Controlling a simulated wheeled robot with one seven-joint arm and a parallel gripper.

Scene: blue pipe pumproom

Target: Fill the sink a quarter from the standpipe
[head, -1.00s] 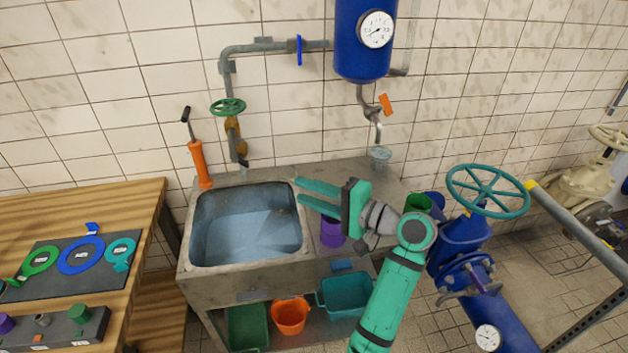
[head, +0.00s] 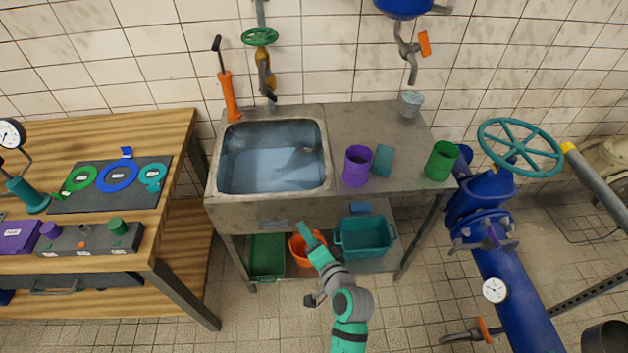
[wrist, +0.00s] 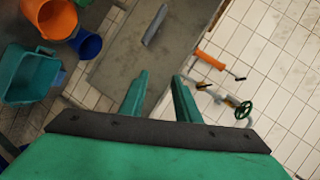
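The grey metal sink (head: 327,184) stands against the tiled wall. Its basin looks bluish inside; I cannot tell the water level. Above its back edge is the standpipe (head: 262,62) with a green handwheel (head: 260,36) and a brass valve body. No stream shows from its outlet. The green handwheel is also in the wrist view (wrist: 243,110). My gripper (head: 303,234) is in front of the sink, low in the head view, partly covering the orange bucket. In the wrist view my gripper (wrist: 158,76) has its two teal fingers apart with nothing between them.
An orange hand pump (head: 229,96) stands at the sink's back left. Purple (head: 357,167) and green (head: 441,161) cups stand on the counter; a small metal bucket (head: 411,104) is behind. A wooden bench (head: 180,150) is at left; blue piping with a teal wheel (head: 520,147) is at right.

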